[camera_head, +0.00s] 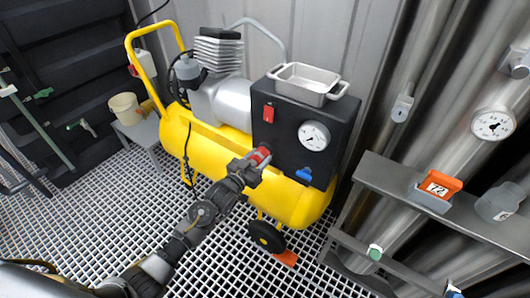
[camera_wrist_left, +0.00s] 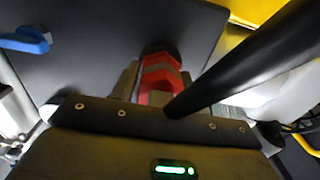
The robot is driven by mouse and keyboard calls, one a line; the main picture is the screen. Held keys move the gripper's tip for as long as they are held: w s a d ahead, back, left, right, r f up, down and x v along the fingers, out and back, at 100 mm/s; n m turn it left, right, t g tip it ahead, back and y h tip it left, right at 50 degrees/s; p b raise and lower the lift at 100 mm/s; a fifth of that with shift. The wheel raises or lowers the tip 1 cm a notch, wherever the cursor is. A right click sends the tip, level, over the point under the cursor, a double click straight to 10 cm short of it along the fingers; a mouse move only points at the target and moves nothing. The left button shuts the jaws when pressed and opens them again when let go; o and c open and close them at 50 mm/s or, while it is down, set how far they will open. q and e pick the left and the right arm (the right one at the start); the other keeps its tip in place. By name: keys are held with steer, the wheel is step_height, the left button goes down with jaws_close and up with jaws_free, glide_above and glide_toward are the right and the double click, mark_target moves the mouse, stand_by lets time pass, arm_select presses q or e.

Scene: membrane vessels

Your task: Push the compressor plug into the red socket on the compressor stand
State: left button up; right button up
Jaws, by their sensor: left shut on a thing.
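My left gripper (camera_head: 252,166) is shut on the red plug (camera_head: 260,156) in front of the black compressor panel (camera_head: 288,122). In the left wrist view the red plug (camera_wrist_left: 158,76), with a grey band, sits between the two fingers (camera_wrist_left: 155,84) and points at the panel. A dark round part (camera_wrist_left: 158,48) shows at the plug's far end. I cannot tell whether the plug touches the socket or how deep it sits; the plug and gripper hide the socket's face. My right gripper is not in view.
The panel carries a red switch (camera_head: 268,113), a gauge (camera_head: 313,135) and a blue valve handle (camera_head: 303,174). A metal tray (camera_head: 303,80) stands on top. The yellow tank (camera_head: 207,143) is beside it. A thick black bar-like shape (camera_wrist_left: 250,60) crosses the left wrist view. Pipes stand at right.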

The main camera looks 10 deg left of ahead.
arm_select(q)
steer(key=c, duration=0.4)
steer(key=shift+s+p, duration=0.2)
steer(key=shift+p, duration=0.1)
steer(key=shift+s+a+r, duration=0.1)
steer(key=shift+s+a, duration=0.15)
steer(key=shift+s, duration=0.15)
steer(key=shift+p+v, duration=1.7)
steer(key=shift+v, duration=0.65)
